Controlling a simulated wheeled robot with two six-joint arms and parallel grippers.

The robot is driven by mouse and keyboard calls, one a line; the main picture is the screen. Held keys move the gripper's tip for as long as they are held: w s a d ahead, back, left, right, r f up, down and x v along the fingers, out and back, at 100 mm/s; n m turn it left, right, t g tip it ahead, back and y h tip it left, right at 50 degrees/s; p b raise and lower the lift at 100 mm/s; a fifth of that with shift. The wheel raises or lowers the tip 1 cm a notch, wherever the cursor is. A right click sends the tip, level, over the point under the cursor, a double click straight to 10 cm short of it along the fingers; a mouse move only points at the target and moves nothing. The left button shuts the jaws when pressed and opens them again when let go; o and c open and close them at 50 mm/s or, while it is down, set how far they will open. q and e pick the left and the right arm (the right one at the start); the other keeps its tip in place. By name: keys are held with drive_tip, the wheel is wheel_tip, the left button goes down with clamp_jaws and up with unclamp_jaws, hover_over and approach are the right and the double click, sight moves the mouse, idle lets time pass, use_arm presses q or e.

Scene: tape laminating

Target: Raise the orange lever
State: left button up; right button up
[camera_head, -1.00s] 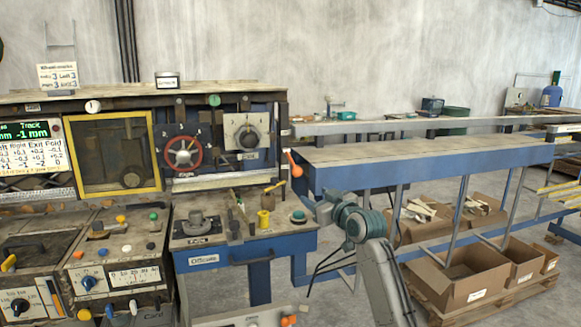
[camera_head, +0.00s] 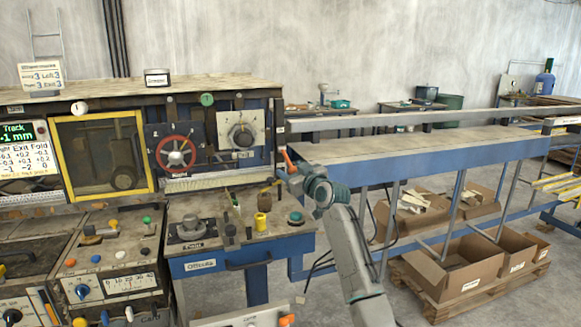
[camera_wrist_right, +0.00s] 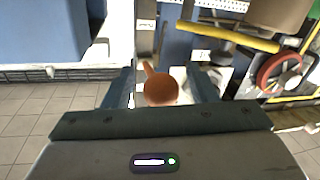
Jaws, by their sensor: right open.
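The orange lever (camera_head: 288,160) is at the right end of the machine, beside the blue conveyor table; my gripper partly hides it in the head view. In the right wrist view its round orange knob (camera_wrist_right: 160,88) and short arm show between my fingers. My right gripper (camera_head: 284,177) is at the lever. In the right wrist view the right gripper (camera_wrist_right: 160,94) is open, with one finger on each side of the knob. I cannot tell whether the fingers touch it. My left gripper is not in view.
The blue conveyor table (camera_head: 400,148) extends right of the lever. A red handwheel (camera_head: 176,152) and a grey dial (camera_head: 241,135) are left of it. A lower bench (camera_head: 215,250) with knobs and a yellow spool (camera_head: 261,221) stands in front. Open cardboard boxes (camera_head: 455,275) sit below the conveyor.

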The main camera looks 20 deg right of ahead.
drive_tip(key=shift+w+a+r, duration=0.1)
drive_tip(key=shift+w, duration=0.2)
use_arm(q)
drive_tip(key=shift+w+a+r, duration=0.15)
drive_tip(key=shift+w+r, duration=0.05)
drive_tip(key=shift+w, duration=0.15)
use_arm(e)
drive_tip(key=shift+w, duration=0.15)
